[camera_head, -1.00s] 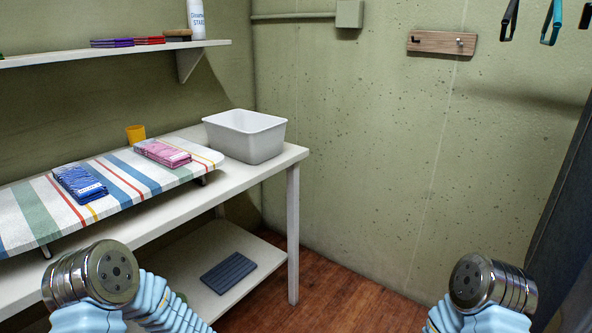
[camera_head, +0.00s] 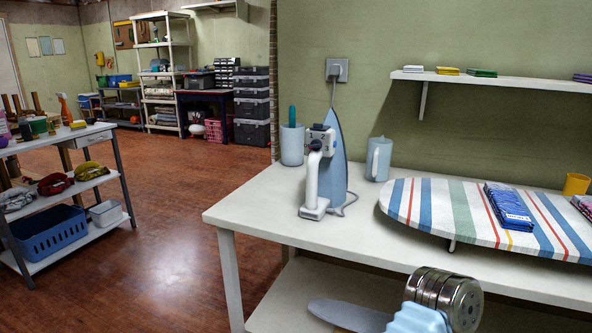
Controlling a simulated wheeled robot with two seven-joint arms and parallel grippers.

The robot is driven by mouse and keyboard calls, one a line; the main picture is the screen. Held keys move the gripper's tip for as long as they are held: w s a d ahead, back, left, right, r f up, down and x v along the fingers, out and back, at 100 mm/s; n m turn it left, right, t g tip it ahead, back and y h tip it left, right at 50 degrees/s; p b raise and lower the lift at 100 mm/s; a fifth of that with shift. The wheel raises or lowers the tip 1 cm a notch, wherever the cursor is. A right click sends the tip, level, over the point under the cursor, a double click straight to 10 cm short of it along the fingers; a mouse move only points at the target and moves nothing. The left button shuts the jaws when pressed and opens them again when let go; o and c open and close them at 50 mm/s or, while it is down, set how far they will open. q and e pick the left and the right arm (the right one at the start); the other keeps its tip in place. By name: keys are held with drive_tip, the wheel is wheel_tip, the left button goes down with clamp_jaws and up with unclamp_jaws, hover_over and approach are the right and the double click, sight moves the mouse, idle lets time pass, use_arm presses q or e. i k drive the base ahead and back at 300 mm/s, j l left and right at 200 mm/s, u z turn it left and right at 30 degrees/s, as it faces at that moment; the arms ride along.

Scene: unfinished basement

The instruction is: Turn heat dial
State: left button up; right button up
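A blue and white iron (camera_head: 331,170) stands upright on its heel at the left end of the white table (camera_head: 300,227). Its soleplate faces right and its white handle faces left. A dark dial block (camera_head: 321,138) with white numerals, 1, 2 and 3 readable, sits near the top of the handle. Its exact setting is too small to tell. A cord runs from the iron to a wall socket (camera_head: 338,70). No gripper fingers are in view.
A blue cup (camera_head: 292,146) stands behind the iron, and a light blue mug (camera_head: 378,159) to its right. A striped ironing board (camera_head: 465,214) with folded cloths fills the table's right part. Open wooden floor (camera_head: 185,240) lies left of the table, before another shelf table (camera_head: 75,140).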

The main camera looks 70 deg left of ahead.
sight(316, 146)
drive_tip(key=u, duration=2.15)
